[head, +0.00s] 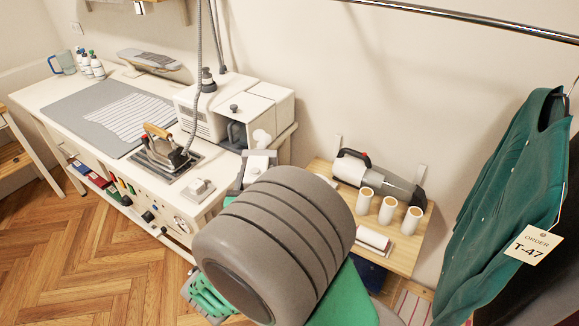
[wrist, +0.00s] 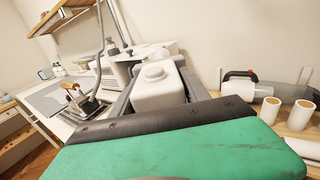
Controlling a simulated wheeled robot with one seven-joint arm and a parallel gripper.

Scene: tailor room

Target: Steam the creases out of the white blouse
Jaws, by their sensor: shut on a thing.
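A green shirt (head: 510,190) with an order tag T-47 hangs at the right.
A striped white cloth (head: 125,116) lies on a grey mat (head: 68,116) on the worktable. A low wooden shelf (head: 405,258) holds a handheld device (head: 375,178) and several white rolls. My arm hides part of the floor and the table's right end.

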